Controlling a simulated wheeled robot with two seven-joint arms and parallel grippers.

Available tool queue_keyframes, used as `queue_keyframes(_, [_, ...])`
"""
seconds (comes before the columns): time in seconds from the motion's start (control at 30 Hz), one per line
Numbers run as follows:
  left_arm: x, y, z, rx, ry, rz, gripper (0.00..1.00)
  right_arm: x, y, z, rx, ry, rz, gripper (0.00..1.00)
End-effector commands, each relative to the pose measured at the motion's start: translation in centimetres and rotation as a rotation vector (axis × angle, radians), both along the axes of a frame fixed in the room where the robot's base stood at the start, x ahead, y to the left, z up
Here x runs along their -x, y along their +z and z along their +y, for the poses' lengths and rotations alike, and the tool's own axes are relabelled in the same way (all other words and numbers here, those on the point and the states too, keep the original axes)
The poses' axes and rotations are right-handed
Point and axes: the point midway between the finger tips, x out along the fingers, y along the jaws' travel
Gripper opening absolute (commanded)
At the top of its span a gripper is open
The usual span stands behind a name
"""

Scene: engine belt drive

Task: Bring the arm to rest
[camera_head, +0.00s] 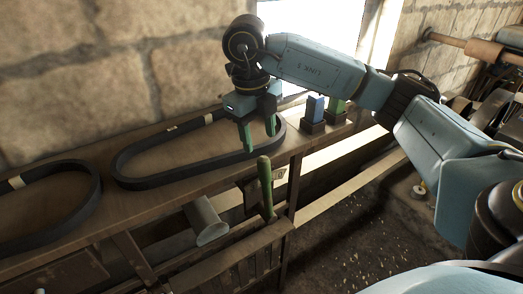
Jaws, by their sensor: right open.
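My right arm reaches in from the right, bent at the elbow. My right gripper (257,131) points down over the right end of a black belt (150,182) on the wooden bench. Its two green fingers are apart, with nothing seen between them. The fingers hide part of the belt's right end, and I cannot tell whether they touch it. My left gripper is not in view.
Another black belt (50,243) lies at the left, cut by the picture edge. Blue (315,107) and green (337,106) blocks stand in dark holders at the bench's right end. A green handle (265,186) stands upright in front. A stone wall rises behind.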

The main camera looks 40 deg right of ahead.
Motion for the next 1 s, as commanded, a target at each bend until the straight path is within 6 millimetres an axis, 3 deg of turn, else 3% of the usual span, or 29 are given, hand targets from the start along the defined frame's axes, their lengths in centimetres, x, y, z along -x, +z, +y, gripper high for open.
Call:
queue_keyframes(0.2, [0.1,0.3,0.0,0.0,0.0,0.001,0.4,0.0,1.5,0.1,0.001,-0.002,0.0,0.5])
queue_keyframes(0.77, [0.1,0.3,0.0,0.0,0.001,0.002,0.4,0.0,1.4,0.2,-0.005,0.001,0.001,0.5])
queue_keyframes(0.87, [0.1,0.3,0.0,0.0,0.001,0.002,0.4,0.0,0.5,1.9,-0.066,0.039,0.002,0.5])
queue_keyframes(0.97, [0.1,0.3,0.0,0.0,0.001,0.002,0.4,0.4,-1.3,6.3,-0.231,0.123,0.003,0.5])
queue_keyframes(1.0, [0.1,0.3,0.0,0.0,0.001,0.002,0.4,0.8,-1.9,8.7,-0.329,0.162,0.003,0.5])
